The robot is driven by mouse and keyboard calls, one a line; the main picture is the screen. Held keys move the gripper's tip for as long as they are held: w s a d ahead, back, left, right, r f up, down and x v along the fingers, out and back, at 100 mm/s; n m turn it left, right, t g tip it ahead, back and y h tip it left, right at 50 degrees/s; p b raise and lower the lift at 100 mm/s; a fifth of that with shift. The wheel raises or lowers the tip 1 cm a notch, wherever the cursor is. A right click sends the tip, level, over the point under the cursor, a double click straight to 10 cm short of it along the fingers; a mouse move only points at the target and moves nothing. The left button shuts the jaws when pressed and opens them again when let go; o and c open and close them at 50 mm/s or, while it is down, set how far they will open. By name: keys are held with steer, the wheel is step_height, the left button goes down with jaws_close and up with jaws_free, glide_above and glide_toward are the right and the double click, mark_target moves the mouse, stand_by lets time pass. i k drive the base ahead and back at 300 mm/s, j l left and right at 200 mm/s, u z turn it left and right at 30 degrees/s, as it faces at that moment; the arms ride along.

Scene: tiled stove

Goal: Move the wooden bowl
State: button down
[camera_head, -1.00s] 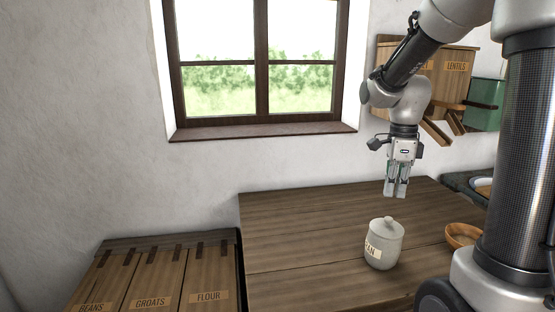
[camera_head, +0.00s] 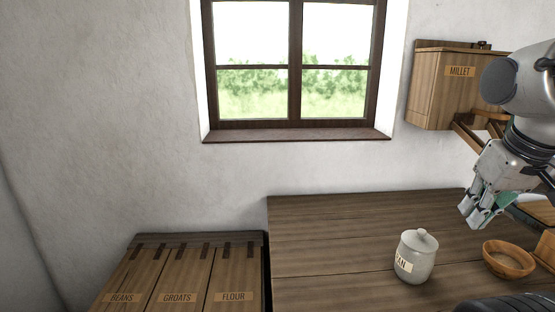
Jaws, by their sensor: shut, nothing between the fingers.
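The wooden bowl (camera_head: 509,260) is round, orange-brown and upright. It sits on the dark plank table (camera_head: 330,262) near the right side of the view, and it looks empty. My gripper (camera_head: 472,219) is shut and empty, pointing down and to the left. In the picture it is above and to the left of the bowl, apart from it.
A lidded pale crock (camera_head: 416,256) with a label stands left of the bowl. A millet box (camera_head: 448,88) hangs on the wall above the table. Bins marked beans, groats and flour (camera_head: 234,275) stand at lower left. The table's left part is clear.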

mark_target(505, 260)
steer(key=z, duration=1.25)
